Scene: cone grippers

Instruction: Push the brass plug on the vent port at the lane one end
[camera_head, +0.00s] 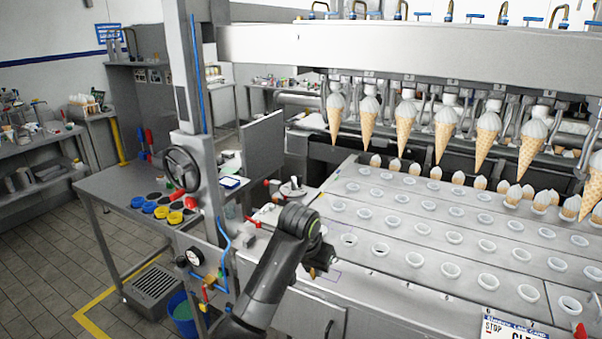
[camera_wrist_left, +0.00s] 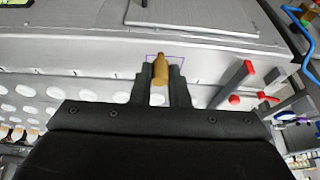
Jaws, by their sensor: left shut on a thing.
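My left gripper (camera_head: 322,266) is over the near left part of the machine deck (camera_head: 345,297). In the left wrist view its two fingers (camera_wrist_left: 160,76) are shut on the brass plug (camera_wrist_left: 160,66), whose narrow end points away from the wrist. Behind the plug a thin blue outlined rectangle (camera_wrist_left: 149,59) shows on the pale metal surface. I cannot clearly pick out the vent port in either view. My right gripper is not in view.
Rows of white cups (camera_head: 415,260) fill the deck to the right, with cones hanging behind. Red-handled fittings (camera_head: 253,221) stand left of the arm, and show in the wrist view (camera_wrist_left: 236,84). A column with a black handwheel (camera_head: 183,168) and a blue hose (camera_head: 222,262) are farther left.

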